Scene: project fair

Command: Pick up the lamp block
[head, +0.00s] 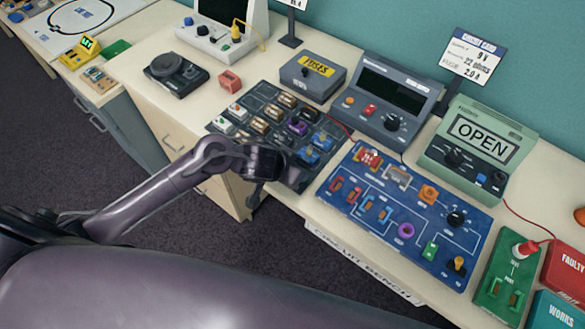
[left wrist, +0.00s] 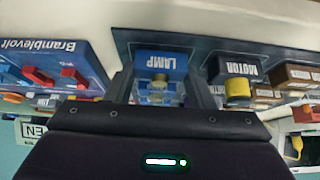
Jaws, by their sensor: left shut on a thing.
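The fingertips are hidden there, and I cannot tell whether the block is clear of the tray. My right gripper is not in view.
A MOTOR block (left wrist: 238,70) is beside the lamp block. A blue circuit board (head: 340,204) lies right of the tray. A FUSES box (head: 312,76), a grey meter (head: 394,98) and a green OPEN unit (head: 480,150) stand behind.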

